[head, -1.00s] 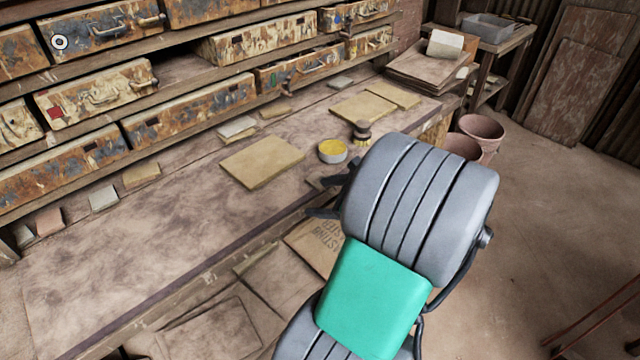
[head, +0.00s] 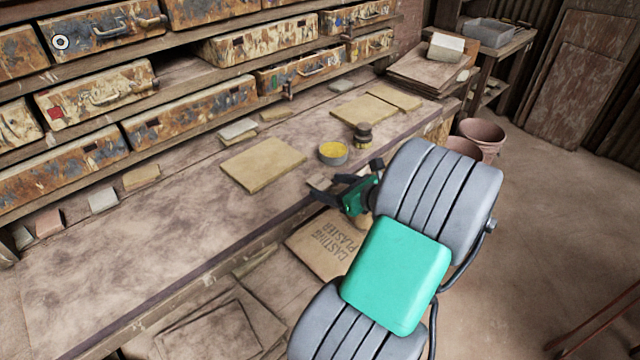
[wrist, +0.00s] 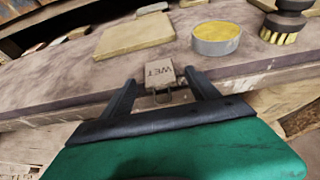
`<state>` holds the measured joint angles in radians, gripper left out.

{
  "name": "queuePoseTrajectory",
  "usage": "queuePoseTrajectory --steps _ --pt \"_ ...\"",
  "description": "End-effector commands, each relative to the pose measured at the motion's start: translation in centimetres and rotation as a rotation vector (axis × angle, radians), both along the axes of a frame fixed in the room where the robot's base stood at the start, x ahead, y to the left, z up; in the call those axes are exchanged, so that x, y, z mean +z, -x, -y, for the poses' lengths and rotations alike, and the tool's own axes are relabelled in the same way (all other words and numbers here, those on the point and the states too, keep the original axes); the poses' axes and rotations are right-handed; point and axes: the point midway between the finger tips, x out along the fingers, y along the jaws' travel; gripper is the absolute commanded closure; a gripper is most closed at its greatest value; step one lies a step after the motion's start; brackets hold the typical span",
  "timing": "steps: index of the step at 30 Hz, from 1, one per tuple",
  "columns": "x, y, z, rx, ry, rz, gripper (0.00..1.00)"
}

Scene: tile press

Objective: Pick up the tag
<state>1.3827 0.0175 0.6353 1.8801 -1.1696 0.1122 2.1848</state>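The tag (wrist: 159,73) is a small beige-grey piece lettered "WET" at the bench's front edge. A lower part with a thin loop shows below it; whether that overhangs the edge is hard to tell. In the head view the tag (head: 319,182) is small, just left of my gripper (head: 333,189). In the wrist view my gripper (wrist: 160,80) is open, one dark finger on each side of the tag. I see no clear contact between fingers and tag.
On the bench (head: 180,235), a tan slab (head: 262,164), a tin of yellow stuff (head: 333,152) and a round brush (head: 363,135) stand near the tag. Rusty drawers (head: 190,112) line the back. A casting plaster sack (head: 325,243) lies below the bench edge.

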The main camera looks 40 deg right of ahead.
Motion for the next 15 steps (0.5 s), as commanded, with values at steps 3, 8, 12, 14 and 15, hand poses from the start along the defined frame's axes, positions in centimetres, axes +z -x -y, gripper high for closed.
queuePoseTrajectory --steps 3,8,12,14,15 --pt "0.01 0.02 -0.01 0.0 0.0 0.0 0.41" --pt "0.01 0.02 -0.01 0.0 0.0 0.0 0.54" --pt "0.01 0.03 -0.01 0.0 0.0 0.0 0.66" --pt "0.01 0.03 -0.01 0.0 0.0 0.0 0.71" --pt "0.01 0.03 -0.01 0.0 0.0 0.0 0.74"
